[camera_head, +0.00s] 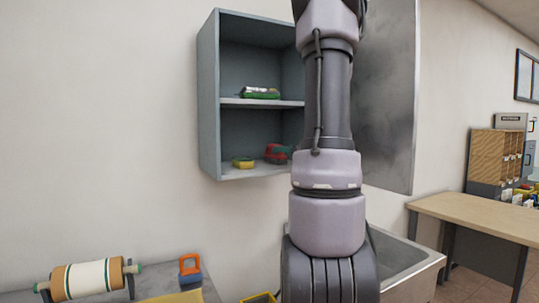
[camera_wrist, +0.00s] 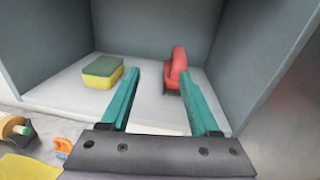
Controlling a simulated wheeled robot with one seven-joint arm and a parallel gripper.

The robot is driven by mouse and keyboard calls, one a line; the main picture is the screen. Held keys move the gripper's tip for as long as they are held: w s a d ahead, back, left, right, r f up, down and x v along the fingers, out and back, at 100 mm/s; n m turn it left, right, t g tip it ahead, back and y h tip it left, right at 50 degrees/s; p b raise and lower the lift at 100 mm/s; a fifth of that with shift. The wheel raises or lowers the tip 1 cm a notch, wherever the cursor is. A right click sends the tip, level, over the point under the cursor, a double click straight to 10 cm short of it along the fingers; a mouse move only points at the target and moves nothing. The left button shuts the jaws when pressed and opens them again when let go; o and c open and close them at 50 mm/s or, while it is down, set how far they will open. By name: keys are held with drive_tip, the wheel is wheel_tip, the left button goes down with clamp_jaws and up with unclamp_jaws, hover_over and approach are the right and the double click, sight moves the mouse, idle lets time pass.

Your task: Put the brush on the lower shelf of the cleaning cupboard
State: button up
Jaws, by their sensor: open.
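The cleaning cupboard (camera_head: 209,95) is an open grey wall box with an upper and a lower shelf. The red brush (camera_wrist: 178,62) rests on the lower shelf (camera_wrist: 150,105), and it also shows in the head view (camera_head: 275,150). My gripper (camera_wrist: 160,76) is open, its teal fingers reaching into the lower compartment. The right fingertip overlaps the brush in the wrist view; I cannot tell whether they touch. The left fingertip is apart from the brush. In the head view my arm hides most of the gripper and the cupboard's right side.
A yellow-green sponge (camera_wrist: 103,71) lies on the lower shelf, left of the fingers. A green and white item (camera_head: 261,92) lies on the upper shelf. Below are a roller (camera_head: 88,278), an orange-handled item (camera_head: 190,267) and a metal sink (camera_head: 405,262). A wooden table (camera_head: 480,215) stands right.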

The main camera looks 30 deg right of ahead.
drive_tip(key=s+a+r+n+g+y, duration=0.1)
drive_tip(key=s+a+n+g+y, duration=0.3)
drive_tip(key=a+n, duration=0.75)
drive_tip(key=s+a+n+g+y, duration=0.4)
drive_tip(key=s+a+n+g, duration=0.15)
drive_tip(key=a, duration=1.05)
drive_tip(key=s+a+n+g+h, duration=0.1)
drive_tip(key=s+n+h, duration=0.5)
drive_tip(key=s+n, duration=0.5)
drive_tip(key=shift+s+a+f+n+h, duration=0.25)
drive_tip(key=shift+f+n, duration=0.2)
drive_tip(key=shift+n, duration=1.15)
drive_tip(key=shift+w, duration=0.1)
